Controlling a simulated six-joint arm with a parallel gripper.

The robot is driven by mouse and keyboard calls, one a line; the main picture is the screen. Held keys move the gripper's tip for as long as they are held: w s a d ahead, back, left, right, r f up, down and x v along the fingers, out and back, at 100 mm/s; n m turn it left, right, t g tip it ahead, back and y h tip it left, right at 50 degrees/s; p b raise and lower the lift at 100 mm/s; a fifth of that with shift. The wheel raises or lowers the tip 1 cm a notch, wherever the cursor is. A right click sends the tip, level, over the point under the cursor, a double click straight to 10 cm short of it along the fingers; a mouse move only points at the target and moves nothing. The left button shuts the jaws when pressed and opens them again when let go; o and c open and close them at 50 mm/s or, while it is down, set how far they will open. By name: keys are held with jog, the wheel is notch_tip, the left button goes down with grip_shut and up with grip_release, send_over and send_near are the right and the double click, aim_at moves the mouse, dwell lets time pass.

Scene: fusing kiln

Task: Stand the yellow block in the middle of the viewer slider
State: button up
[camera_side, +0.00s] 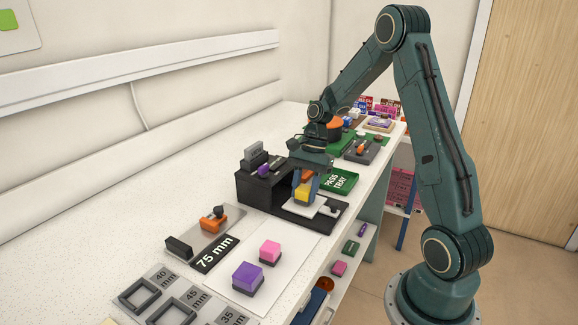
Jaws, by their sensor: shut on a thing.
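My gripper (304,182) points down over the black viewer (257,190) and is shut on the yellow block (303,196). Its fingers hide part of the block. The block is upright, over the pale slider plate (292,209) on the viewer's low front part. I cannot tell whether the block's underside touches the slider or hangs just above it.
The green pass tray (341,181) lies just behind the viewer. In front, a white sheet holds a purple block (248,278) and a pink block (270,251). A black 75 mm label (215,255) and grey square gauges (140,294) lie near. Bare bench runs along the left.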

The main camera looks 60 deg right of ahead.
jog(key=shift+f, duration=0.15)
jog(key=o, duration=1)
jog(key=shift+r, duration=3.55)
jog(key=shift+a, duration=0.1)
